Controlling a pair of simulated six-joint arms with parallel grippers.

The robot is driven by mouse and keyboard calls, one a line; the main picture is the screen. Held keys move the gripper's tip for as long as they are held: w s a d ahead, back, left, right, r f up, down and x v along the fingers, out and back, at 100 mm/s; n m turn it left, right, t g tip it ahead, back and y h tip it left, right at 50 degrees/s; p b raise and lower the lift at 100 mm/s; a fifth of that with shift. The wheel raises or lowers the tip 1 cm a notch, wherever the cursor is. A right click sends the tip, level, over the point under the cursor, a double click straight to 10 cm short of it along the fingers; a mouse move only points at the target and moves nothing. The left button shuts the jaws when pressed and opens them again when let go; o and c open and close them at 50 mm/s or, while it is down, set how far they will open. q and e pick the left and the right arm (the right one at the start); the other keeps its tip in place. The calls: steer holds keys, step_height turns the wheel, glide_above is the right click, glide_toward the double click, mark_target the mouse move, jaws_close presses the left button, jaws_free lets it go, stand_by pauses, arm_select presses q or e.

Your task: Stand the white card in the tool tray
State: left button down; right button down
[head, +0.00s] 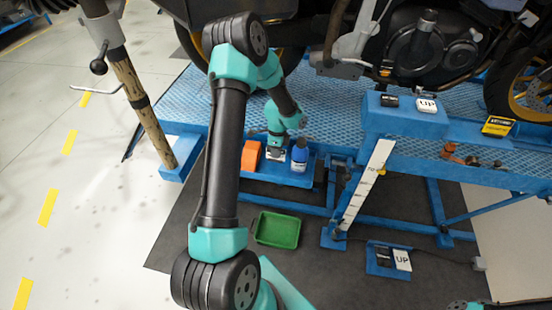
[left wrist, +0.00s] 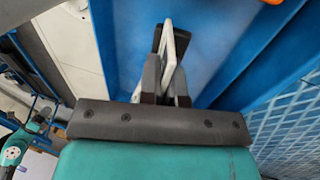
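The blue tool tray (head: 296,182) sits at the near edge of the blue platform. It also shows in the left wrist view (left wrist: 206,22). My left gripper (head: 277,150) is low over the tray, between an orange block and a blue bottle. In the left wrist view its dark fingers (left wrist: 167,75) are close together on the thin white card (left wrist: 169,45), seen nearly edge-on. The card's white face (head: 276,155) shows slightly below the gripper in the head view. Whether its lower edge touches the tray floor is hidden.
The orange block (head: 251,156) and blue bottle (head: 299,155) stand in the tray close beside my gripper. A green bin (head: 278,230) lies on the dark mat. A motorcycle (head: 440,45) stands behind. "UP" cards (head: 427,104) rest on the blue step at right.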

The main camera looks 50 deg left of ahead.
arm_select(q)
steer(key=shift+f, duration=1.7)
steer(key=shift+s, duration=0.1)
steer(key=c, duration=1.3)
jaws_free()
steer(key=shift+f, duration=0.15)
steer(key=v, duration=1.2)
steer(key=shift+d, duration=0.1)
